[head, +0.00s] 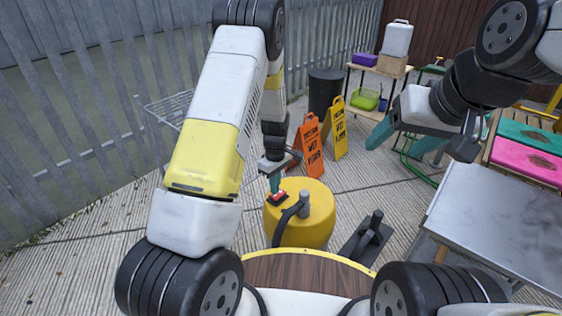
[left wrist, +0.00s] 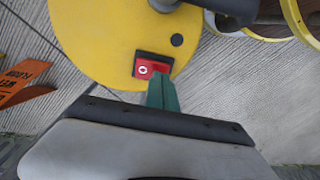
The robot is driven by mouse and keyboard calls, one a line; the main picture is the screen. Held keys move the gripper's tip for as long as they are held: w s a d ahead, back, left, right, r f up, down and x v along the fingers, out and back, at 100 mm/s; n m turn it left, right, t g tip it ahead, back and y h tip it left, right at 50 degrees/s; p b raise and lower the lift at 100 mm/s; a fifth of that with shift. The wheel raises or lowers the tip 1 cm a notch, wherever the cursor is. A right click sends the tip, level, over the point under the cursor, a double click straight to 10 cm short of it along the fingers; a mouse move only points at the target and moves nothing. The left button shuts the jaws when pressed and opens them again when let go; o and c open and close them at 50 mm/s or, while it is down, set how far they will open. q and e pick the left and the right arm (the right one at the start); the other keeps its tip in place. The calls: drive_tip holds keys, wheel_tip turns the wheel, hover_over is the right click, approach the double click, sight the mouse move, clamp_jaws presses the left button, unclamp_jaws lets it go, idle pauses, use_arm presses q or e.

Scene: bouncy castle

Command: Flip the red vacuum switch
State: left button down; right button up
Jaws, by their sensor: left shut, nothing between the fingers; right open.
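The red switch (head: 279,196) sits in a black housing on top of a yellow vacuum drum (head: 315,230). In the left wrist view the switch (left wrist: 144,69) shows a white circle mark near the edge of the yellow lid (left wrist: 98,45). My left gripper (head: 274,186) is shut and empty, its green fingertips right at the switch; in the left wrist view the fingertips (left wrist: 161,82) overlap its lower right corner. I cannot tell whether they press on it. My right gripper (head: 408,140) is open and empty, raised in the air at the right, away from the vacuum.
A black hose (head: 287,220) rises from the vacuum lid. A black floor nozzle (head: 367,240) lies to its right. Orange (head: 310,146) and yellow (head: 337,130) wet-floor signs stand behind. A metal table (head: 490,225) is at right. A slatted fence (head: 70,110) runs along the left.

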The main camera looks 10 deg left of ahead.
use_arm(q)
drive_tip(key=shift+f, duration=0.55)
drive_tip(key=shift+s+f, duration=0.15)
drive_tip(key=shift+f, duration=0.15)
drive_tip(key=shift+w+d+r, duration=0.2)
drive_tip(key=shift+w+d, duration=0.25)
drive_tip(key=shift+w, duration=0.3)
